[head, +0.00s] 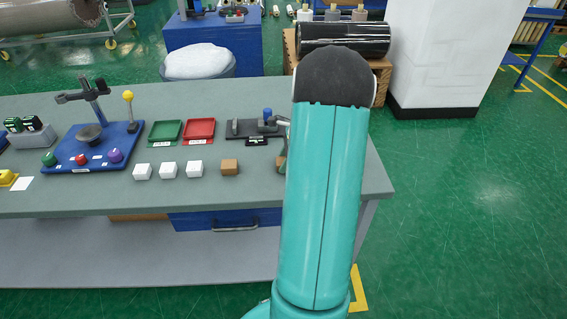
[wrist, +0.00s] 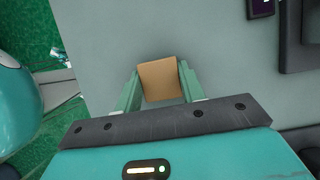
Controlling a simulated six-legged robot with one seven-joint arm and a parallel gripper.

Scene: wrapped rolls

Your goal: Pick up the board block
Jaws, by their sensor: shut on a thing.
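The board block (wrist: 158,79) is a tan, flat-faced block in the wrist view. My gripper (wrist: 159,69) is shut on it, with one pale green finger against each side. The grey tabletop lies behind the block; I cannot tell whether the block touches it. In the head view, my teal arm hides most of my gripper and the held block near the right end of the table.
A brown cube (head: 230,167) and three white cubes (head: 168,169) stand on the grey table (head: 225,195). Green (head: 165,132) and red (head: 199,130) trays and a dark fixture (head: 243,129) lie behind them. A blue board (head: 95,147) with knobs is at the left.

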